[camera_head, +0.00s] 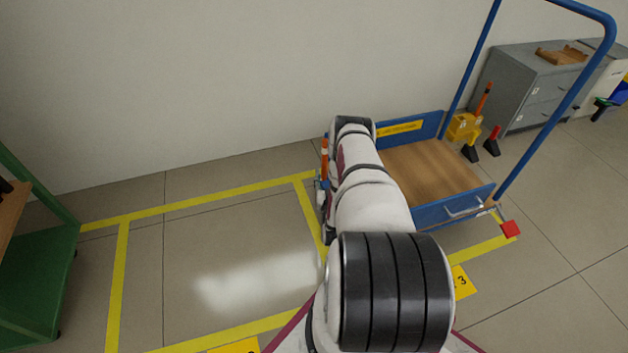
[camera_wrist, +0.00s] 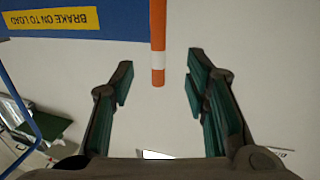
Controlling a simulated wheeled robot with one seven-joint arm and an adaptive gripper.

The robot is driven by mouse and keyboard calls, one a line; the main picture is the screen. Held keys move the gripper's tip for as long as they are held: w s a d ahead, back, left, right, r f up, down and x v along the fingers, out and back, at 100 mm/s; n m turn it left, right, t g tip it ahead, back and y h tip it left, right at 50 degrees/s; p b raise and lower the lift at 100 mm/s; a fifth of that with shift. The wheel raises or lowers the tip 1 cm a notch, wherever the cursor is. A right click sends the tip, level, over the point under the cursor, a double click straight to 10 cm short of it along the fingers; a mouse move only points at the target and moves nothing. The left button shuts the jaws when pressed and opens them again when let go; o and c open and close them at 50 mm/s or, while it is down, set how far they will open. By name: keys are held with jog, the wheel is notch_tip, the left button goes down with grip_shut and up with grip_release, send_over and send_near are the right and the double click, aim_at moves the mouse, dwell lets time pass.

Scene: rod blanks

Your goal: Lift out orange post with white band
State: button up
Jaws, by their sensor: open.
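The orange post with a white band (camera_wrist: 158,28) hangs down from the top edge of the wrist view, its free end between my fingertips from left to right. The band sits close to that end. My gripper (camera_wrist: 160,66) is open, with one finger on each side of the post and a visible gap to both. I cannot tell how far the post is in depth. In the head view the post (camera_head: 325,148) stands upright just left of my arm, beside the cart; its lower part is hard to make out.
A blue cart (camera_head: 435,172) with a wooden deck is right of my arm; its blue panel with a yellow label (camera_wrist: 50,19) fills the wrist view's upper left. Another orange stick (camera_head: 484,98) stands by a yellow object behind it. A grey cabinet (camera_head: 520,85) is further right. Taped floor at left is clear.

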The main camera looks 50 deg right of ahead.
aim_at(325, 158)
jog(key=b+x, duration=0.1)
jog(key=x, duration=0.1)
jog(key=b+x, duration=0.1)
jog(key=x, duration=0.1)
jog(key=f+b+x, duration=0.1)
jog(key=x, duration=0.1)
jog(key=shift+w+d, duration=0.25)
jog(key=shift+d, duration=0.05)
jog(key=shift+b+x, duration=1.8)
jog(key=shift+x, duration=1)
jog(key=shift+s+d+r, duration=0.1)
jog(key=shift+r, duration=0.1)
jog(key=c, duration=1)
